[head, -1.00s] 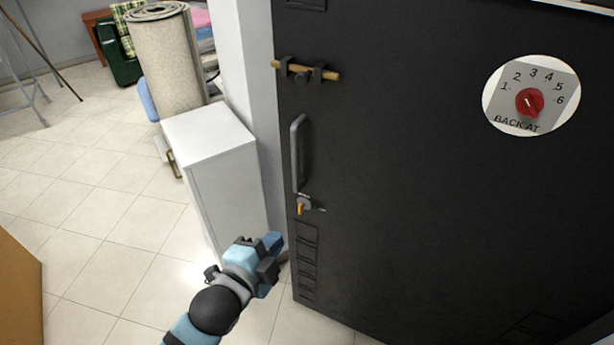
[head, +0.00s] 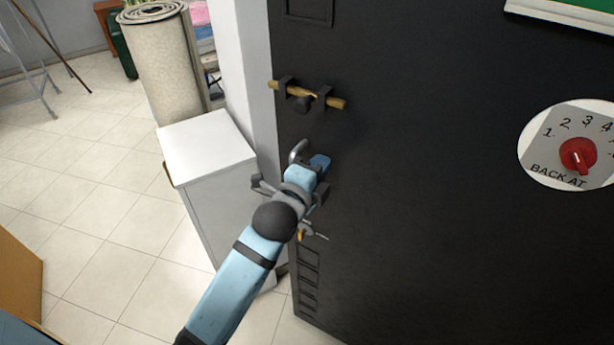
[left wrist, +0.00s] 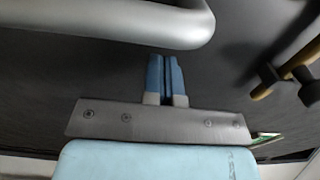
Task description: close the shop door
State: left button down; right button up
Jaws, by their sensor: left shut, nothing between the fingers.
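The black shop door (head: 430,220) fills the right of the head view. It carries a wooden bolt bar (head: 310,95), a grey pull handle (head: 298,151) and a lock with a key (head: 307,232). My left gripper (head: 318,163) is at the handle in the head view and hides most of it. In the left wrist view, the blue fingers (left wrist: 166,78) are shut together and empty, close to the door's face. The handle (left wrist: 120,22) passes beside the fingertips and is not between them. My right gripper is not in view.
A white cabinet (head: 207,146) stands left of the door's edge, by a white wall post (head: 244,70). A rolled carpet (head: 165,60) stands behind it. A round "BACK AT" dial sign (head: 572,145) is on the door. Tiled floor (head: 90,200) at left is clear.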

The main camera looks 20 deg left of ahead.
pick_arm(q)
jog(key=shift+w, duration=0.65)
jog(key=shift+d, duration=0.1)
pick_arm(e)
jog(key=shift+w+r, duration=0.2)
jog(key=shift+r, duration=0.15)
pick_arm(q)
jog(key=shift+w, duration=0.1)
